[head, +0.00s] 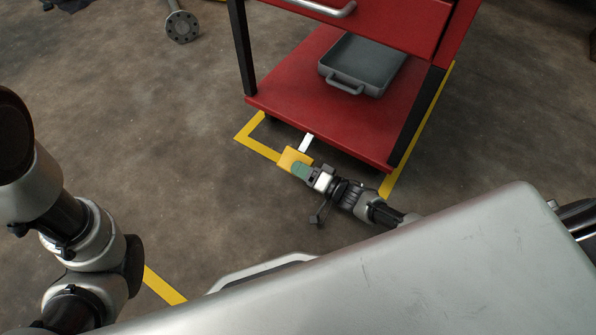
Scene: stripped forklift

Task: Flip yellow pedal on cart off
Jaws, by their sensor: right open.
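The red cart (290,105) stands ahead on the floor. A yellow pedal (290,157) sticks out from under its near lower edge on a white arm (306,143). My right gripper (301,170) reaches in low from the right. Its greenish fingertip lies at the pedal's near right side and covers part of it; I cannot tell whether it touches. The gripper is open with nothing seen between its fingers. My left arm stands at the left edge, and its gripper is out of view.
A grey tray (362,66) with a handle sits on the cart's lower shelf. Yellow tape (254,140) marks the floor around the cart. A metal flanged part (182,24) lies at the back left. The floor left of the cart is clear.

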